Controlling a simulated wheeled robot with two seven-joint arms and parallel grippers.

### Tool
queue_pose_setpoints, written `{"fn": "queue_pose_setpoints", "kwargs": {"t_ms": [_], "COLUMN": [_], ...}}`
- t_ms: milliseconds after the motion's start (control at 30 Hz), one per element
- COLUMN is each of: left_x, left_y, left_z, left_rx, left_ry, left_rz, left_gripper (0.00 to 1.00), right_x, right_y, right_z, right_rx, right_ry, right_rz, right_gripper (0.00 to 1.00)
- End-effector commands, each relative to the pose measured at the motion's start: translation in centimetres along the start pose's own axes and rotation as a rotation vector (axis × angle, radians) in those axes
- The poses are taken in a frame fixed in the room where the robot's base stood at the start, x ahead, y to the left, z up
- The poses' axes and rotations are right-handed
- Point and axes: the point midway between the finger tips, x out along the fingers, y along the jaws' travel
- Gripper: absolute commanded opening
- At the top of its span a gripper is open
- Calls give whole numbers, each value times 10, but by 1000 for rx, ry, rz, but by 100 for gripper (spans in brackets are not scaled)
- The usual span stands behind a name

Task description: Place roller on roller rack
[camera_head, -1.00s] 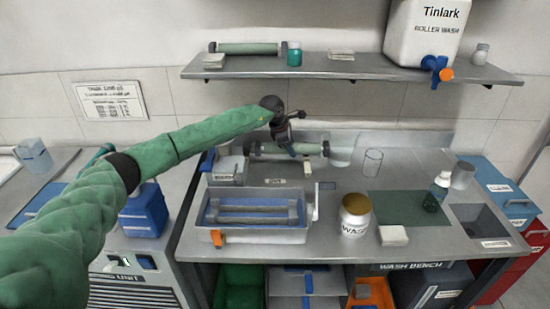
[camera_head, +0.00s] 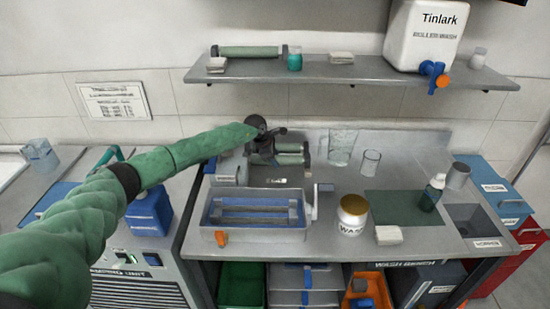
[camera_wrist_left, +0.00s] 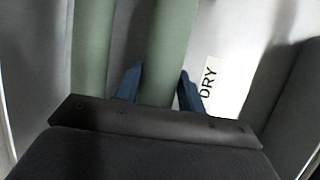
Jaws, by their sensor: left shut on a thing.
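My left gripper (camera_head: 268,150) is at the back of the wash bench, over the roller rack (camera_head: 306,156). In the left wrist view its two blue fingers (camera_wrist_left: 158,88) are shut around a green roller (camera_wrist_left: 168,45). A second green roller (camera_wrist_left: 92,45) lies parallel to it on the left, with a gap between them. In the head view two short green lengths (camera_head: 290,147) show to the right of the gripper, one behind the other. The gripper and arm hide their left parts. I cannot tell whether the held roller rests on the rack. My right gripper is not in view.
A blue-lined wash tray (camera_head: 210,237) stands in front of the rack. The shelf (camera_head: 345,70) above holds another green roller (camera_head: 250,51). A DRY label (camera_wrist_left: 209,80) is beside the held roller.

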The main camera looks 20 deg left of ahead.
Motion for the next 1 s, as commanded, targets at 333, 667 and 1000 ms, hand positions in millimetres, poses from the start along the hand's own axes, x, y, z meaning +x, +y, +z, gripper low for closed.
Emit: {"fn": "queue_pose_setpoints", "kwargs": {"t_ms": [333, 667, 1000], "left_x": [6, 7, 5], "left_y": [-1, -2, -1], "left_z": [-3, -3, -3], "left_rx": [0, 0, 0], "left_ry": [0, 1, 1], "left_rz": [0, 0, 0], "left_gripper": [7, 61, 61], "right_x": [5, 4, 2], "right_y": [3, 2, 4], "right_z": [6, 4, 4], "right_rx": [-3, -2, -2], "right_ry": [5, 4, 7], "right_rz": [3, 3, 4], "right_gripper": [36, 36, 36]}}
